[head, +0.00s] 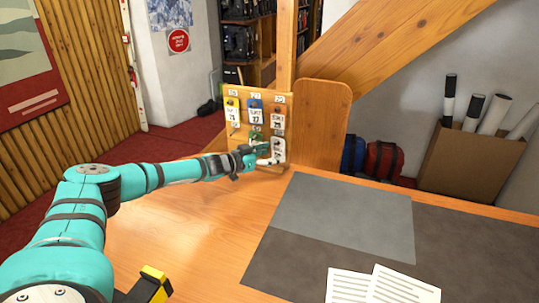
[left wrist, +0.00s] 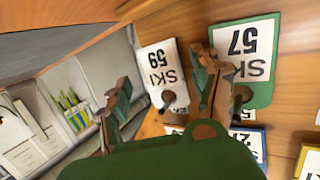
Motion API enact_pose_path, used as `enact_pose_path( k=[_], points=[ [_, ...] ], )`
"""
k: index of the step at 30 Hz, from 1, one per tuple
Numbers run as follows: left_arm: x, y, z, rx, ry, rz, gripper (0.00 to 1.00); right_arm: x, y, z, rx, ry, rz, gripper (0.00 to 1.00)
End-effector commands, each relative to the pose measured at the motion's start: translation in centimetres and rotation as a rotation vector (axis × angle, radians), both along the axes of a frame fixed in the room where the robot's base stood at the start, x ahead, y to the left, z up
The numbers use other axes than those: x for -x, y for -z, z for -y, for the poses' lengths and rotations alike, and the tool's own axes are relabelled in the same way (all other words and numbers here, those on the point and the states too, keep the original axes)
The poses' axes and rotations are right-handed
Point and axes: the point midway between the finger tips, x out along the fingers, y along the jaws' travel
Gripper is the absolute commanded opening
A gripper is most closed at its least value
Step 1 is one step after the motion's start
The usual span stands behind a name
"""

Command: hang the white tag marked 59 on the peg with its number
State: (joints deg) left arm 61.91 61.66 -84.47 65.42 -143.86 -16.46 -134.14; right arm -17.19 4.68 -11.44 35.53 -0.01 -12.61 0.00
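The white tag marked 59 (left wrist: 157,66) is against the wooden peg board (head: 287,98), at its lower right in the head view (head: 278,149). In the left wrist view it appears upside down, with a dark peg knob (left wrist: 168,97) at its hole end, so it looks hung there. The number label by this peg is mostly hidden. My left gripper (left wrist: 163,78) has its fingers spread on either side of the tag, with gaps to it. In the head view this gripper (head: 250,156) is just left of the tag. My right gripper is out of view.
A green tag marked 57 (left wrist: 245,58) hangs beside the white one, close to a finger. Yellow (head: 232,111), blue (head: 255,111) and orange (head: 278,117) tags hang above. Papers (head: 385,288) lie on the mat; the bench's middle is clear.

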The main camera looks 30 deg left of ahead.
Motion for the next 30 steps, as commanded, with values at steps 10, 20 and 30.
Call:
enact_pose_path(
  k=[10,20,30],
  points=[
    [0.1,0.0,-0.2,-0.001,-0.003,0.000,0.75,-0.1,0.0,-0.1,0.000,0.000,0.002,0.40],
    [4.7,-0.8,-1.6,0.001,-0.005,-0.004,0.75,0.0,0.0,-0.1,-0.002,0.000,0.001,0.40],
    [10.4,-2.2,-3.1,-0.001,-0.001,-0.002,0.75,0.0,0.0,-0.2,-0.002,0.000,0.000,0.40]
  ],
)
